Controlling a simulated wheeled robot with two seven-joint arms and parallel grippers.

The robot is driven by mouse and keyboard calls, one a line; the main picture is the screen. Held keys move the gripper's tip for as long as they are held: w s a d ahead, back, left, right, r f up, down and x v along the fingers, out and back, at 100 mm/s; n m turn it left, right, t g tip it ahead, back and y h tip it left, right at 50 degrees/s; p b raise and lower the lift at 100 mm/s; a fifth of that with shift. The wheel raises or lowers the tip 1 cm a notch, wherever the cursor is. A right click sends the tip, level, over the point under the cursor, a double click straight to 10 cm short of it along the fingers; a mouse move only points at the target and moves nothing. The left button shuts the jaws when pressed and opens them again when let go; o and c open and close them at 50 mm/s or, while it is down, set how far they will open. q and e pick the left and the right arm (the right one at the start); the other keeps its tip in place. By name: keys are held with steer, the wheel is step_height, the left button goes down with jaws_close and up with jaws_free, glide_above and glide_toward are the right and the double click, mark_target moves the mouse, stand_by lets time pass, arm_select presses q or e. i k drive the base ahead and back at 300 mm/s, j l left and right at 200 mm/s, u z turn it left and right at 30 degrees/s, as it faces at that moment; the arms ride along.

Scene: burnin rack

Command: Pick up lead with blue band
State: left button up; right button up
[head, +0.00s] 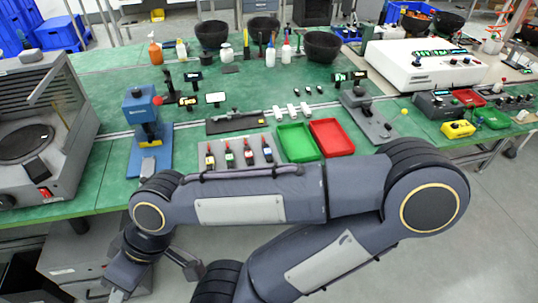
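Several short dark leads with red parts and coloured bands stand in a row on a light grey holder (220,164) at the front middle of the green table. The rightmost lead (267,151) seems to carry the blue band, but it is too small to be sure. A green-banded lead (229,156) and a red-banded lead (248,154) stand to its left. My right arm crosses the front of the view, just below the holder. My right gripper (152,282) hangs low at the left, below the table edge and away from the leads; its fingertips are partly unclear. My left gripper is not in view.
A green tray (297,157) and a red tray (351,151) lie right of the leads. A blue press-like fixture (145,120) stands to the left, a grey machine (70,130) at far left. A dark flat fixture (237,123) lies behind the leads.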

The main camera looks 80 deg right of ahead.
mark_target(267, 151)
steer(key=z, duration=2.6)
